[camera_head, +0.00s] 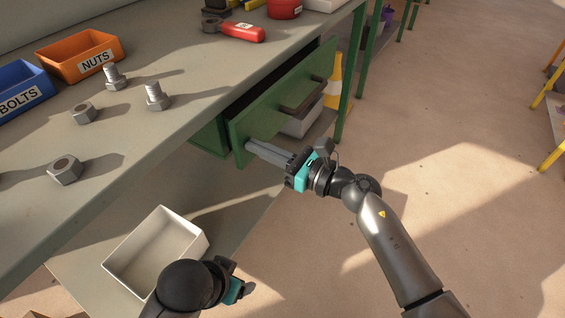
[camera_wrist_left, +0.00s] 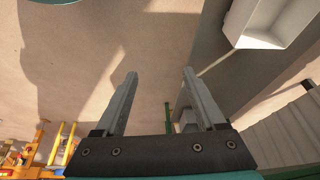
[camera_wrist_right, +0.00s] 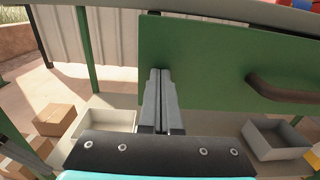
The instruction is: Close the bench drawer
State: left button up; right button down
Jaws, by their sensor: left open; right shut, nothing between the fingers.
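The green bench drawer (camera_head: 270,118) stands partly open under the bench top, with a dark gap behind its front panel. Its dark handle (camera_head: 301,97) is on the front; it also shows in the right wrist view (camera_wrist_right: 290,93). My right gripper (camera_head: 249,147) is shut and empty, its fingertips at the near lower end of the drawer front. In the right wrist view the closed fingertips (camera_wrist_right: 159,72) point at the green panel, left of the handle; contact is unclear. My left gripper (camera_head: 245,289) is open and empty, low near the white bin, away from the drawer.
The bench top (camera_head: 190,120) holds an orange nuts bin (camera_head: 80,55), a blue bolts bin (camera_head: 22,88), several loose nuts and bolts, and a red-handled tool (camera_head: 243,32). A white bin (camera_head: 155,250) is on the lower shelf. Open floor lies to the right.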

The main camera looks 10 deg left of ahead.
aim_at(244, 141)
jog(key=b+x, duration=0.1)
jog(key=x, duration=0.2)
jog(key=shift+w+a, duration=0.1)
jog(key=shift+a, duration=0.15)
pick_arm(q)
jog(key=r, duration=0.3)
jog(key=shift+s+d+r+t, duration=0.1)
jog(key=shift+s+t, duration=0.15)
jog(key=shift+t, duration=0.05)
pick_arm(e)
jog(key=shift+a+r, duration=0.1)
jog(key=shift+r, duration=0.1)
